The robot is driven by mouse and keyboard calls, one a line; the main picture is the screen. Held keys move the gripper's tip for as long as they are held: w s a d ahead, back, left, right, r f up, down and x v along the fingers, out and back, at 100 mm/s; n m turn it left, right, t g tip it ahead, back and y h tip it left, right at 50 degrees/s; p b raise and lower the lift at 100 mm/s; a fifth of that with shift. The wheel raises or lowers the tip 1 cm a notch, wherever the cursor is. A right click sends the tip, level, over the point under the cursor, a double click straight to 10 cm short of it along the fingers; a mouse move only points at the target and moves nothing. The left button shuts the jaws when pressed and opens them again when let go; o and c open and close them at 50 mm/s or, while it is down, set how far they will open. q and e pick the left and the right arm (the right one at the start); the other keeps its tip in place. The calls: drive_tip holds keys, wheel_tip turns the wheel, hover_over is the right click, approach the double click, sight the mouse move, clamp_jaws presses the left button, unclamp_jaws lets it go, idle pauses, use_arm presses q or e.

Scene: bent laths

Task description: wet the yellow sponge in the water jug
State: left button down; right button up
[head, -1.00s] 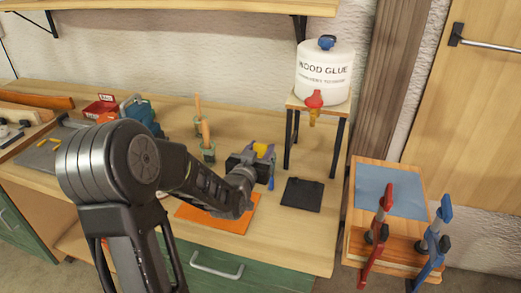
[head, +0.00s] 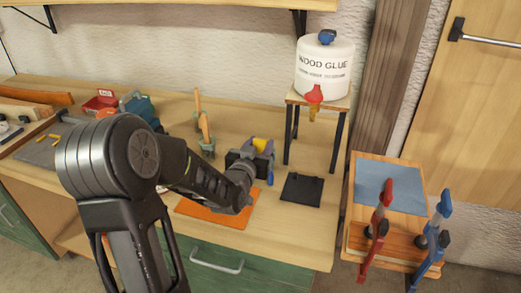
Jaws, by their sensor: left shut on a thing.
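My left gripper (head: 262,152) is above the bench, between the orange mat and the black mat. It is shut on a small yellow thing that looks like the sponge (head: 261,145); grey-purple finger parts show on both sides of it. A small blue piece (head: 270,178) shows just below the gripper; I cannot tell what it belongs to. I cannot make out the water jug; my wrist and forearm hide part of the bench. My right gripper is not in view.
An orange mat (head: 200,212) and a black mat (head: 301,188) lie on the bench (head: 290,235). Wooden-handled tools (head: 204,128) stand behind my forearm. A white wood glue tank (head: 324,72) is on a stand at the back. Red (head: 376,225) and blue (head: 435,232) clamps are on the right.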

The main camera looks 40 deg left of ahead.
sight(261, 142)
use_arm(q)
drive_tip(key=shift+s+d+f, duration=0.15)
drive_tip(key=shift+d+f, duration=0.15)
drive_tip(key=shift+f, duration=0.45)
drive_tip(key=shift+r+p, duration=0.55)
drive_tip(key=shift+r, duration=0.35)
drive_tip(key=shift+a+r+p, duration=0.1)
drive_tip(key=shift+r+p, duration=1.15)
drive_tip(key=shift+r, duration=1.4)
drive_tip(key=shift+r, duration=0.1)
drive_tip(key=shift+r+p, duration=1.05)
drive_tip(key=shift+r, duration=0.9)
